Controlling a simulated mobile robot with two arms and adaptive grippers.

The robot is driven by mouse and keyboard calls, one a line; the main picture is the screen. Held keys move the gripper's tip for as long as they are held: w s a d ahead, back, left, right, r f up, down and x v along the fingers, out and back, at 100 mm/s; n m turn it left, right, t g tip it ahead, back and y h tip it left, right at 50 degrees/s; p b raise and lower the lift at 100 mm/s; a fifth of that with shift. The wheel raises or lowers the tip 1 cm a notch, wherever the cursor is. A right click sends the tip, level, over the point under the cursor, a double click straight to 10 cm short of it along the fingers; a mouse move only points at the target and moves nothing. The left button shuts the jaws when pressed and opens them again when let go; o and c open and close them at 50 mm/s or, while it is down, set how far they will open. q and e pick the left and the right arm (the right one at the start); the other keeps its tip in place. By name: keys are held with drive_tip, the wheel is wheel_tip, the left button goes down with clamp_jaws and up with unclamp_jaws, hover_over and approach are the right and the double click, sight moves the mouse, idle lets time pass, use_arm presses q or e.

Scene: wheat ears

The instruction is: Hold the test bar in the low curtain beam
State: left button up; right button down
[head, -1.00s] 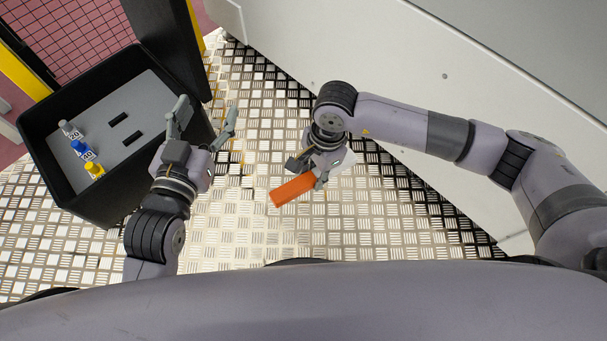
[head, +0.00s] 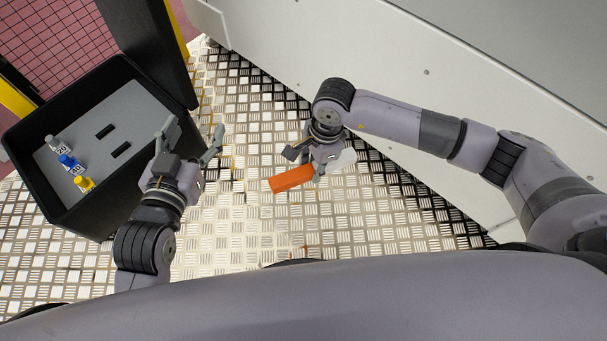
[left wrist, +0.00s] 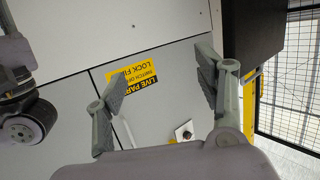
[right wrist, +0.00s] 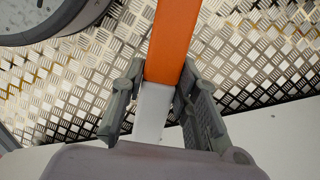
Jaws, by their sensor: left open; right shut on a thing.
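The test bar (head: 291,179) is an orange bar with a white end part, held above the metal floor in the head view. My right gripper (head: 312,165) is shut on it. In the right wrist view the bar (right wrist: 172,40) runs between the two fingers (right wrist: 158,100), orange at the far part and white near the palm. My left gripper (head: 193,140) is open and empty, beside the black bin in the head view. In the left wrist view its fingers (left wrist: 160,85) are spread before a grey panel. I cannot make out the low curtain beam.
A black bin (head: 92,223) at the left holds small white, blue and yellow numbered pieces (head: 68,161) on a grey insert with two dark slots. A grey cabinet wall (head: 330,45) runs along the back right. A yellow warning label (left wrist: 138,75) shows in the left wrist view. Mesh fencing (head: 45,40) stands behind the bin.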

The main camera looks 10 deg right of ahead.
sight(304, 176)
use_arm(q)
wheel_tip(304, 176, up, 12)
drive_tip(key=d+t+h+b, duration=0.1)
drive_tip(key=t+h+b, duration=0.1)
drive_tip(key=t, duration=0.5)
drive_tip(key=shift+s+d+r+t+h+b, duration=0.15)
drive_tip(key=shift+s+d+t+h+b, duration=0.15)
drive_tip(key=shift+s+b, duration=0.1)
use_arm(e)
drive_tip(key=w+d, duration=0.5)
drive_tip(key=d, duration=0.1)
drive_tip(key=shift+w+d, duration=0.4)
use_arm(q)
wheel_tip(304, 176, down, 6)
drive_tip(key=w+g+y+p, duration=0.1)
drive_tip(key=g, duration=0.2)
drive_tip(key=shift+w+a+g, duration=0.25)
drive_tip(key=shift+w+g, duration=0.1)
drive_tip(key=shift+g, duration=0.05)
use_arm(e)
drive_tip(key=s+a, duration=0.2)
drive_tip(key=a, duration=0.1)
drive_tip(key=s+a, duration=0.5)
drive_tip(key=a, duration=0.1)
drive_tip(key=shift+s+a, duration=0.1)
drive_tip(key=shift+s, duration=0.3)
